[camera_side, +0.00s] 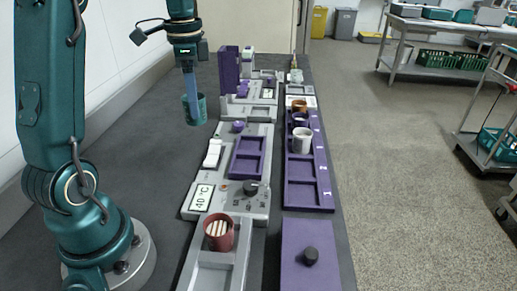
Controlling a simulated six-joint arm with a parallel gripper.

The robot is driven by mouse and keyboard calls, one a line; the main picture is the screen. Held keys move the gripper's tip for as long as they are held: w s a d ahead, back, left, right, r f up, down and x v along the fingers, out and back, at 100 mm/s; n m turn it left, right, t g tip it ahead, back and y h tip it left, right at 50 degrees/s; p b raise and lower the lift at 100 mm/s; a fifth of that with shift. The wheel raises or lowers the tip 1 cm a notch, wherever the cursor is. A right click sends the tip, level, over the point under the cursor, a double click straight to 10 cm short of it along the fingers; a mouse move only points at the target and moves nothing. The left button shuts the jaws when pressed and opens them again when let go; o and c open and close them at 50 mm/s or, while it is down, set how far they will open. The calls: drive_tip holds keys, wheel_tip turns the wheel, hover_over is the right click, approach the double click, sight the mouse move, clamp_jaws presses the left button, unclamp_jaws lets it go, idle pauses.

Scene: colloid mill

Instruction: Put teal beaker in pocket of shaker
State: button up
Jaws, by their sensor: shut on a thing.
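The teal beaker (201,108) hangs above the dark bench, left of the devices. My gripper (190,96) points down and is shut on the beaker's wall, with a finger reaching into its mouth. The beaker looks upright, and its inside is mostly hidden. A grey device with a 40 °C label, which looks like the shaker (227,189), stands to the right and nearer the camera.
A purple numbered rack (309,195) right of the shaker holds a white cup (302,140) and other cups. A red-brown cup with white sticks (219,233) stands in a grey tray in front. A tall purple block (229,69) stands behind. The bench left of the shaker is clear.

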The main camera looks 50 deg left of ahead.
drive_tip(key=w+d+f, duration=0.2)
drive_tip(key=d, duration=0.1)
drive_tip(key=w+d+f, duration=0.2)
drive_tip(key=d, duration=0.1)
drive_tip(key=w+d+f, duration=0.2)
drive_tip(key=d, duration=0.1)
drive_tip(key=shift+w+f, duration=0.35)
drive_tip(key=shift+f, duration=2.05)
drive_tip(key=shift+f, duration=0.15)
drive_tip(key=o, duration=1.4)
drive_tip(key=shift+c, duration=0.2)
